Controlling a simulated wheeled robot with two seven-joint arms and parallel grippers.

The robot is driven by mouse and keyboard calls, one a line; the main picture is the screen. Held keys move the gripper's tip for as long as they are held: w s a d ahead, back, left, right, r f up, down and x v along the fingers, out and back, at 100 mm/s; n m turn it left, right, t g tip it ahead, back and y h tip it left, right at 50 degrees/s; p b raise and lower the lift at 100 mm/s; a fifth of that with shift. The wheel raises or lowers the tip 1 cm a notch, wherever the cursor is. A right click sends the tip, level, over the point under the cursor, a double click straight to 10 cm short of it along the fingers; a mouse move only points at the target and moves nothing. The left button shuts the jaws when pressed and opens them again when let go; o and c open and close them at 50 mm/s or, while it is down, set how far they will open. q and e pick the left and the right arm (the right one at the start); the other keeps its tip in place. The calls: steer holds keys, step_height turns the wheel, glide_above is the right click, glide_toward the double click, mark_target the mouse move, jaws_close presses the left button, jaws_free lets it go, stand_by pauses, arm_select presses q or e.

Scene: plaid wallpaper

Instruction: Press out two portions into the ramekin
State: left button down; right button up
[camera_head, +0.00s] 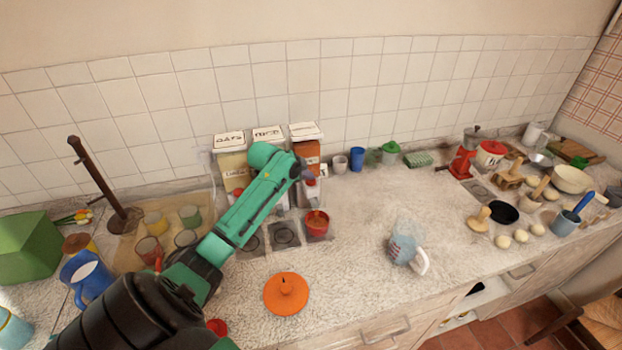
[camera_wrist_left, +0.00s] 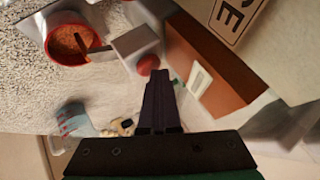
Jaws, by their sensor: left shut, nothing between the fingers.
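Three dispensers with white labelled tops stand against the tiled wall. The right one (camera_head: 306,150) has a brown-orange front; it fills the right of the left wrist view (camera_wrist_left: 205,70). Its red button (camera_wrist_left: 149,64) sits on a grey block. The red ramekin (camera_head: 317,223) stands below it, with orange-brown contents visible in the left wrist view (camera_wrist_left: 72,42). My left gripper (camera_head: 306,174) is shut and empty, in front of the right dispenser. Its tips (camera_wrist_left: 160,76) are close to the red button; I cannot tell whether they touch. My right gripper is out of view.
An orange lid (camera_head: 286,294) lies in front of the ramekin. A patterned mug (camera_head: 405,250) stands to its right. Several cups and a blue jug (camera_head: 86,275) are at left. Pots and utensils crowd the right. The middle counter is mostly clear.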

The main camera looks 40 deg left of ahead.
mark_target(308, 182)
arm_select(q)
steer(key=shift+r+p, duration=1.1)
steer(key=shift+r, duration=0.05)
step_height(308, 182, up, 5)
stand_by(0.8)
